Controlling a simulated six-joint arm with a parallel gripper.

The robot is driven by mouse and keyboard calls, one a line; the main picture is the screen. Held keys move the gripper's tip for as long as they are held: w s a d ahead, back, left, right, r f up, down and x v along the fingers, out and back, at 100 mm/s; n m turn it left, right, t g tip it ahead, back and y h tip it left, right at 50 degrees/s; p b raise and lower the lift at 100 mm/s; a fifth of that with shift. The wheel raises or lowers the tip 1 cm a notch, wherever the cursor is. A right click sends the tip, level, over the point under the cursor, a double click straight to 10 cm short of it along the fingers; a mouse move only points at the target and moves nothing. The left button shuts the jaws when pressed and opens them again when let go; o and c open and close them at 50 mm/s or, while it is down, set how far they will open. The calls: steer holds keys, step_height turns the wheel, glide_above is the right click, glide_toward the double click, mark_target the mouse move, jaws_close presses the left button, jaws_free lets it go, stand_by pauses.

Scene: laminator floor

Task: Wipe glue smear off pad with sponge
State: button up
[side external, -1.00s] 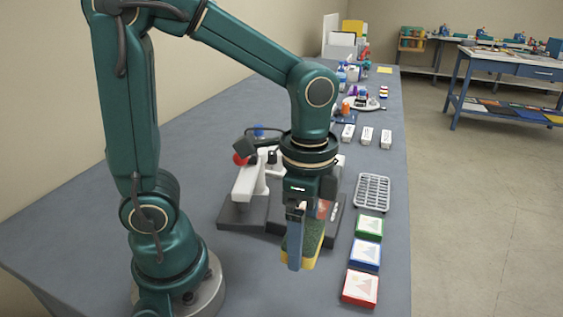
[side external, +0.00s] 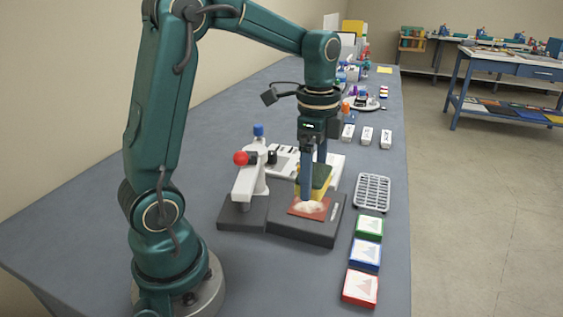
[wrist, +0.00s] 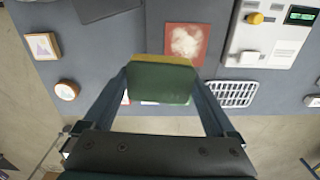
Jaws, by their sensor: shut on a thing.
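My gripper (side external: 314,192) is shut on a sponge (side external: 318,178) with a green top and yellow underside. The sponge also shows between the fingers in the wrist view (wrist: 162,82). The pad (side external: 305,208) is a reddish-brown square on a dark base, and it shows beyond the sponge in the wrist view (wrist: 197,38). A whitish glue smear (wrist: 186,42) covers the middle of the pad. My gripper holds the sponge over or just behind the pad's far part; I cannot tell whether it touches. One finger hides part of the pad in the side view.
A white lever press with a red knob (side external: 240,158) stands left of the pad. A grey wire rack (side external: 373,193) lies to the right. Green, blue and red framed tiles (side external: 366,255) line the front right edge. A white machine (wrist: 270,35) stands beside the pad.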

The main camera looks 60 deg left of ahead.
mark_target(305, 216)
steer(key=shift+a+f+n, duration=0.2)
steer(key=shift+a, duration=0.35)
steer(key=shift+a+f+n, duration=0.15)
steer(key=shift+a+n, duration=0.05)
steer(key=shift+a, duration=0.3)
steer(key=shift+s+f, duration=0.1)
steer(key=shift+f, duration=3.55)
steer(key=shift+w+a+f, duration=0.1)
steer(key=shift+w+a, duration=0.05)
steer(key=shift+w, duration=0.1)
steer(key=shift+c, duration=0.6)
steer(key=shift+w+a+f, duration=0.2)
steer(key=shift+w+a, duration=2.1)
steer(key=shift+s+d, duration=2.25)
steer(key=shift+d, duration=0.05)
steer(key=shift+w+a+r, duration=0.15)
steer(key=shift+w+a, duration=0.75)
steer(key=shift+a, duration=0.05)
steer(key=shift+w+a+f, duration=0.2)
steer(key=shift+w+a, duration=0.05)
steer(key=shift+w+a+r, duration=0.15)
steer(key=shift+w+a, duration=0.95)
steer(key=shift+s+d, duration=2.55)
steer(key=shift+r, duration=4)
